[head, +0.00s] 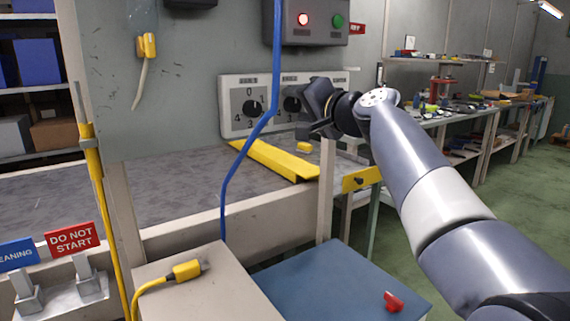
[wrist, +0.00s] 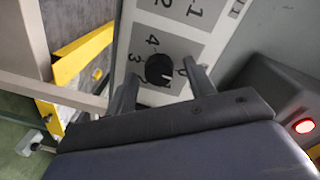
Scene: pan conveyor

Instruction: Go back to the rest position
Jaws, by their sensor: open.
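My gripper (head: 312,108) is raised in front of the right part of the white dial panel (head: 232,128), at the end of my outstretched arm. It hides part of the right black knob (head: 291,104). In the wrist view my gripper (wrist: 160,76) is open, with one finger on each side of a black knob (wrist: 159,70). The picture does not show whether the fingers touch it. Nothing is held.
The left knob (head: 252,108) is clear of me. A yellow guard (head: 270,160) lies on the conveyor below. A blue cable (head: 233,165) hangs in front. A control box (head: 310,25) with red and green lights is above. A blue-topped surface (head: 335,285) is nearer.

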